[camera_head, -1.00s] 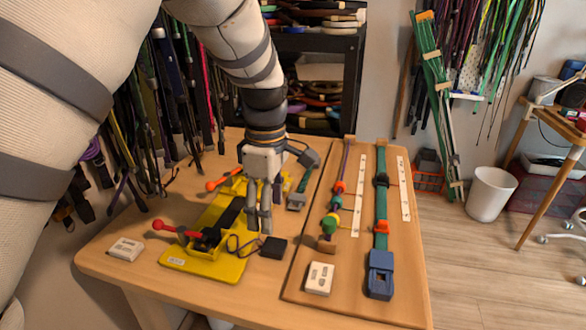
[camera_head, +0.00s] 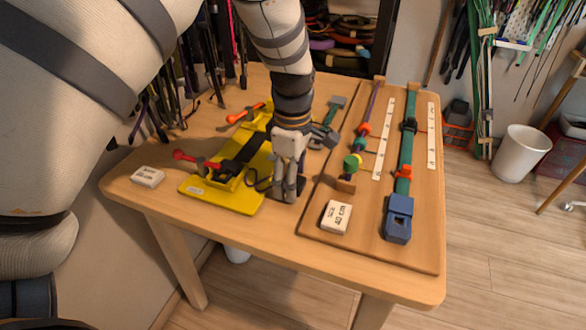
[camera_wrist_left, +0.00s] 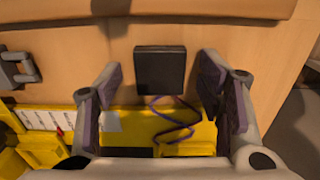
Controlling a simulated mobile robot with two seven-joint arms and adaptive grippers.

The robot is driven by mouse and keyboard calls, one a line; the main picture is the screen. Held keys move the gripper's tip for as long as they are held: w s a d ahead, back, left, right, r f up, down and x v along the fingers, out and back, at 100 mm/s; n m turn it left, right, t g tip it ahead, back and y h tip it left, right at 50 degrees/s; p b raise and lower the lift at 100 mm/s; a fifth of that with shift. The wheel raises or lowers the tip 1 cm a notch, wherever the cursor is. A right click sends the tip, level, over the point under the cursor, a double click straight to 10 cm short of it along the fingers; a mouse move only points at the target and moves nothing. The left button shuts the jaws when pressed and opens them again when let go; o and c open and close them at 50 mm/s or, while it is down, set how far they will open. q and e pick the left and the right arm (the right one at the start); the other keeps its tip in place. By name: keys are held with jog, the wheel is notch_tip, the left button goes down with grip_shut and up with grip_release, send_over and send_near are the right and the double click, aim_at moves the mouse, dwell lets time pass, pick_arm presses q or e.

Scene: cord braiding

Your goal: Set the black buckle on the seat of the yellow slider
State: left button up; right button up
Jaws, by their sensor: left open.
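A flat black square piece (camera_wrist_left: 160,71), which I take as the black buckle, lies on the wooden table beside the yellow fixture. A thin dark cord (camera_wrist_left: 176,120) loops beside it onto the yellow plate. My left gripper (camera_head: 284,196) is open and points down over this piece. In the left wrist view its two fingers (camera_wrist_left: 160,78) stand on either side of the piece, apart from it. In the head view the gripper hides most of the piece. The yellow fixture (camera_head: 232,196) holds a black strap (camera_head: 243,151) and a raised yellow part; I cannot tell which part is the seat.
Red (camera_head: 196,158) and orange (camera_head: 243,113) handles stick out of the fixture. A wooden board (camera_head: 365,235) on the right carries a purple cord and a teal strap (camera_head: 405,150) with coloured pieces. White labelled blocks stand at left (camera_head: 147,176) and on the board (camera_head: 335,217).

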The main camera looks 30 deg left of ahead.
pick_arm(q)
jog(key=c, duration=1.2)
jog(key=shift+r+p, duration=0.95)
jog(key=shift+r, duration=2.1)
pick_arm(e)
jog(key=shift+w+r+t, duration=0.5)
jog(key=shift+w+r, duration=0.7)
pick_arm(q)
jog(key=shift+f, duration=0.1)
jog(key=shift+s+a+p, duration=0.1)
jog(key=shift+s+a, duration=0.1)
jog(key=shift+a, duration=0.7)
jog(key=shift+s+a+p, duration=0.1)
jog(key=shift+s+a, duration=0.15)
jog(key=shift+a, duration=0.65)
jog(key=shift+s+a+p, duration=0.1)
jog(key=shift+s+a, duration=0.1)
jog(key=shift+a, duration=0.7)
jog(key=shift+s+a, duration=0.3)
jog(key=shift+a, duration=1)
jog(key=shift+s+a, duration=0.35)
jog(key=shift+a, duration=1)
jog(key=shift+s+a, duration=0.3)
jog(key=shift+a, duration=1)
pick_arm(e)
jog(key=shift+w+r, duration=0.55)
jog(key=shift+w, duration=0.05)
jog(key=shift+w, duration=0.1)
